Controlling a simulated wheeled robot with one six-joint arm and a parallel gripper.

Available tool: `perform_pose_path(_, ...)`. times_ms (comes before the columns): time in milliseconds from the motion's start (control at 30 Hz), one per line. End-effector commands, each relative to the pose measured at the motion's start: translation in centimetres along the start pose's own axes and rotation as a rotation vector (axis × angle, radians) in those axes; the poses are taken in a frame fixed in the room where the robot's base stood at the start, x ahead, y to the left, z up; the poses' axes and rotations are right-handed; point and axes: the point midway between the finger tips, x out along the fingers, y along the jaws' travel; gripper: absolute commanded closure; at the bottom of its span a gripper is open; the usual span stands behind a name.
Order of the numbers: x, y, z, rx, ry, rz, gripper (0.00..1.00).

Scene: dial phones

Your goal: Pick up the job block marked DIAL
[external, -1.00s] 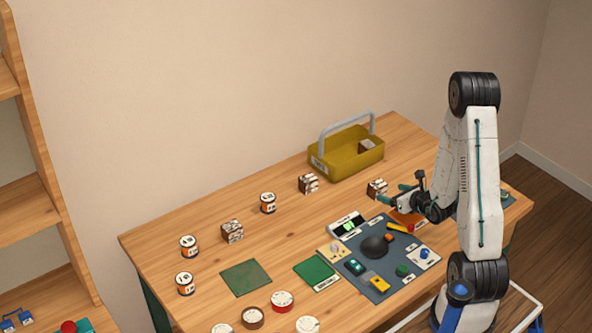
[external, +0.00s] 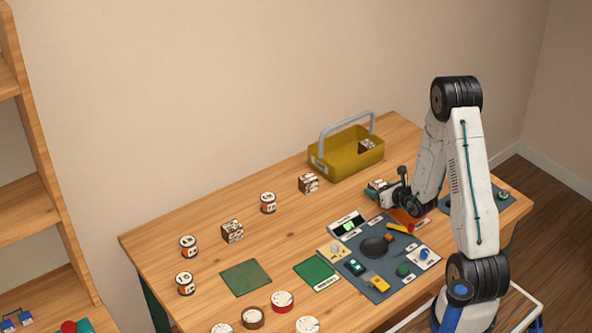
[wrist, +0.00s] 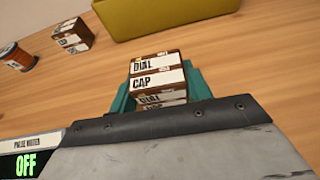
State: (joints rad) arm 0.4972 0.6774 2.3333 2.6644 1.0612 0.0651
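The job block marked DIAL (wrist: 157,78) is a brown cube with white labels, reading DIAL and CAP in the wrist view. In the external view the block (external: 375,187) is partly hidden behind my gripper (external: 384,195). My gripper's teal fingers (wrist: 160,92) stand on either side of the block in the wrist view. The fingers look very close to its sides, but I cannot tell whether they press on it. The block rests on the table.
A yellow tote (external: 335,158) with a grey handle stands behind, holding another block (external: 366,146). More blocks (external: 308,183) (external: 232,231) and labelled spools (external: 268,203) stand to the left. A dark mat (external: 350,265) with small parts and a display (external: 347,225) lies in front.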

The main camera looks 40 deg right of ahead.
Motion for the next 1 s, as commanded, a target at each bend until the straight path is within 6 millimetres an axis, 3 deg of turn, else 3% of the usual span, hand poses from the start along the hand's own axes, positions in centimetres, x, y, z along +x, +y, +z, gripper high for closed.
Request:
perform_pose_path(67, 0.0, 0.0, 0.0, 0.0, 0.0, 0.0, 0.75)
perform_pose_path(533, -0.4, 0.0, 1.1, -0.001, -0.002, 0.0, 0.75)
perform_pose_path(1000, -3.4, 0.0, 8.2, -0.002, -0.003, 0.0, 0.75)
